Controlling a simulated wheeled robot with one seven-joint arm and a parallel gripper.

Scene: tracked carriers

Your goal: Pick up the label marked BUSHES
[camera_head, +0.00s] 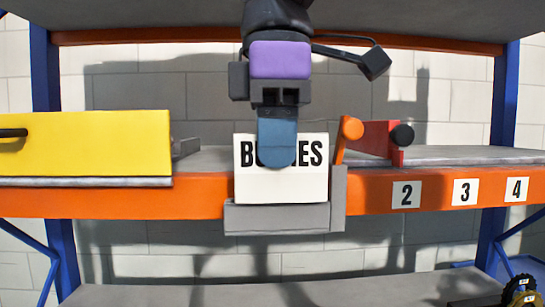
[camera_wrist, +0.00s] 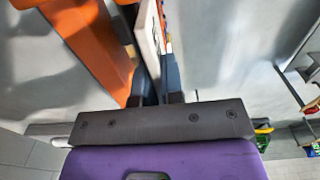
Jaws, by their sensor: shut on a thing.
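The label marked BUSHES (camera_head: 281,186) is a white card with black letters at the orange shelf beam in the head view. My gripper (camera_head: 278,155) comes down from above, and its blue finger covers the middle letters. The label stands upright, its lower edge at a grey holder (camera_head: 277,218) on the beam front; I cannot tell whether it still sits in the holder. In the wrist view the label (camera_wrist: 149,28) shows nearly edge-on between the dark fingers of my gripper (camera_wrist: 155,62), which is shut on it.
The orange beam (camera_head: 205,204) runs across, with number plates 2 (camera_head: 406,194), 3 (camera_head: 465,192) and 4 (camera_head: 516,189) at right. A yellow box (camera_head: 95,145) stands left on the shelf.

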